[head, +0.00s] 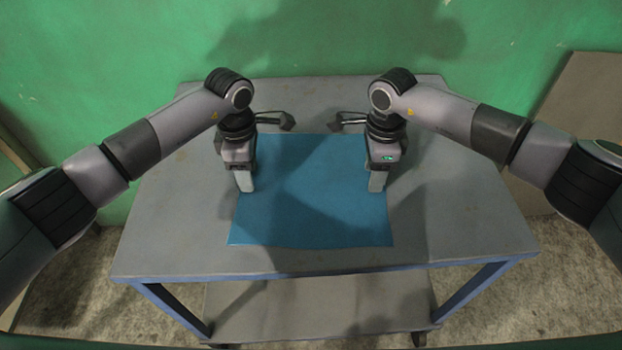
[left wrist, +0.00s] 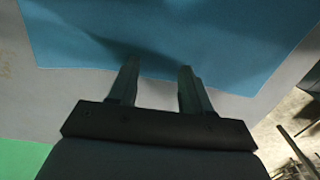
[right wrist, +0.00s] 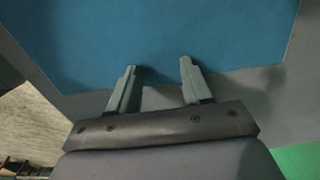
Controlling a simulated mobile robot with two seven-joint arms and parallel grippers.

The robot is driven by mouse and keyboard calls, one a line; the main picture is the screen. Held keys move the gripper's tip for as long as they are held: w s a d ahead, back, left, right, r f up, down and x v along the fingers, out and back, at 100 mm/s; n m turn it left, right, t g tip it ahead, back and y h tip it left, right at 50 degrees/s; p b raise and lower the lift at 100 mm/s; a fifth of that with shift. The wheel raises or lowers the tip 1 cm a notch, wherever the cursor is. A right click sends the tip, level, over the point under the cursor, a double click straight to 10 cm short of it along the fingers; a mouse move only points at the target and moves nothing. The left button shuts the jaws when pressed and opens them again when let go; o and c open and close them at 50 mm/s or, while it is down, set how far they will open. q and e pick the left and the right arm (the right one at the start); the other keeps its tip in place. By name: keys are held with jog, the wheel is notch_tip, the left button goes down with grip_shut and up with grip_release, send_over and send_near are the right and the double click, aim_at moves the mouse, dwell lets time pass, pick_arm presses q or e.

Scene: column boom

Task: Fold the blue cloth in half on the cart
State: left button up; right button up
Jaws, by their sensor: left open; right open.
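The blue cloth (head: 310,205) lies flat and spread out on the grey top of the cart (head: 460,235). My left gripper (head: 246,186) is over the cloth's left edge, pointing down. In the left wrist view its two fingers (left wrist: 158,75) are apart, with the cloth (left wrist: 160,35) beyond the tips and nothing between them. My right gripper (head: 377,186) is over the cloth's right edge. In the right wrist view its fingers (right wrist: 160,70) are also apart and empty at the border of the cloth (right wrist: 150,35). Whether the tips touch the cloth is unclear.
A green wall (head: 330,35) stands behind the cart. The cart has a lower shelf (head: 320,305) and blue legs. A brown panel (head: 590,100) leans at the right. The tabletop around the cloth is bare.

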pick_arm(q)
jog(key=shift+f, duration=0.15)
pick_arm(e)
jog(key=shift+f, duration=0.1)
dwell(0.5)
pick_arm(q)
grip_shut()
pick_arm(e)
jog(key=shift+f, duration=0.1)
grip_shut()
